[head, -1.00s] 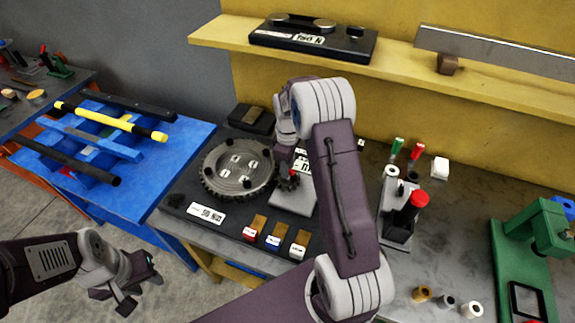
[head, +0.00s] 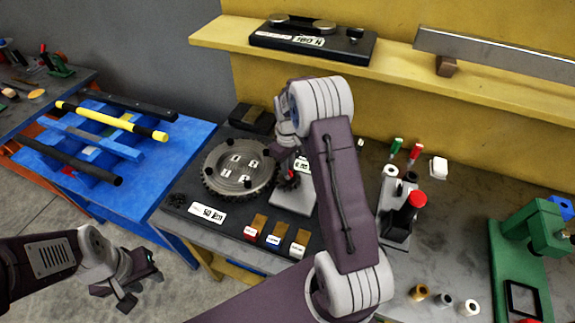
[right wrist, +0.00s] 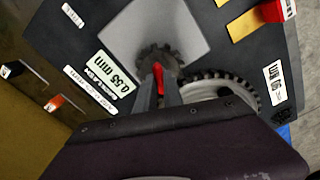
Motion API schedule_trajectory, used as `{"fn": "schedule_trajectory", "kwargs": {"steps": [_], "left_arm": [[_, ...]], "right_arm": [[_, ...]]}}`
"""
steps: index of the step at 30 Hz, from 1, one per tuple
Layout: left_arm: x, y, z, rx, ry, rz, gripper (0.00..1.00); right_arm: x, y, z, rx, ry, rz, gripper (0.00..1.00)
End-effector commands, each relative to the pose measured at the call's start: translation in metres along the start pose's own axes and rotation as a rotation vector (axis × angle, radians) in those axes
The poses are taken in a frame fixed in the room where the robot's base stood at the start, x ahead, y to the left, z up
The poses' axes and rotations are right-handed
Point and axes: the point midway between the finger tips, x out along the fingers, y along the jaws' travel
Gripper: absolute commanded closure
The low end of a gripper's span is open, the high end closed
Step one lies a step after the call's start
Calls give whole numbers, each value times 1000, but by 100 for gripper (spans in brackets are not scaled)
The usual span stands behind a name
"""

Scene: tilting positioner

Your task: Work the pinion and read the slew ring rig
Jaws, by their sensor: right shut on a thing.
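The grey slew ring (head: 212,166) with a toothed rim lies flat on its dark base plate (head: 180,190). Several small white labels and dark knobs sit on its face. The small dark pinion (head: 290,183) is beside the ring's right edge, on a grey block (head: 293,201). In the right wrist view, the toothed pinion (right wrist: 154,54) has a red handle (right wrist: 158,73). My right gripper (right wrist: 160,88) is shut on that handle; the arm partly covers this in the head view. A readout card (right wrist: 106,80) reads about 0.55 mm. My left gripper (head: 141,284) is open and empty, left of the bench.
A holder with a red-topped post (head: 398,226) is to the right. A green press (head: 520,240) stands far right. A yellow shelf (head: 400,60) runs above.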

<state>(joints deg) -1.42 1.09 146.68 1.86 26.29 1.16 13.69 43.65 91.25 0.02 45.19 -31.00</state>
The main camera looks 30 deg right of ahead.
Motion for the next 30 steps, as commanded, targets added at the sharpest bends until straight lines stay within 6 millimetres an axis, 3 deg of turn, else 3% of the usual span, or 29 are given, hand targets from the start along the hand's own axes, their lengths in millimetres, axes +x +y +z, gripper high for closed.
{"fn": "schedule_trajectory", "kwargs": {"steps": [6,7,9,20,30], "left_arm": [[0,0,0,0,0,0,64],[0,0,0,0,0,0,64],[0,0,0,0,0,0,64],[2,0,0,0,0,0,64],[11,0,1,0,0,0,64]], "right_arm": [[-1,1,-1,-2,3,3,100],[-1,1,-1,-2,3,3,80],[-1,1,-1,-2,3,3,66],[-8,1,-1,-3,4,3,66],[-78,1,-1,-3,7,5,66]]}}
